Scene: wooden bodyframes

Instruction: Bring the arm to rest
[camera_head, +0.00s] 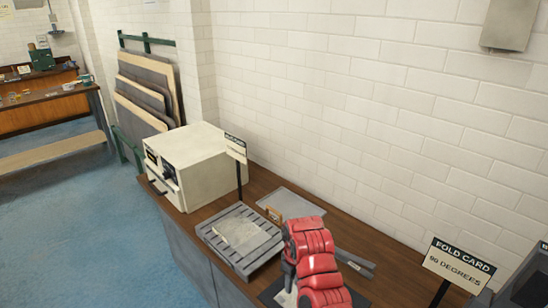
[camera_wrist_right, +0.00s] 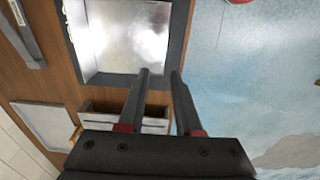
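My right arm (camera_head: 312,262), red and dark, stands over the wooden counter in the head view; its fingers are hard to make out there. In the right wrist view my right gripper (camera_wrist_right: 160,73) shows two dark fingers with an empty gap between them. The fingers point toward a dark-framed shiny metal panel (camera_wrist_right: 118,32); whether they touch anything is not clear. My left gripper is in neither view.
A cream oven-like box (camera_head: 208,160) stands on the counter (camera_head: 262,184). A grey slatted rack (camera_head: 218,246) bearing a pale sheet lies left of my arm. A "FOLD CARD 90 DEGREES" sign (camera_head: 459,266) stands at right. Blue floor (camera_head: 80,225) is open at left.

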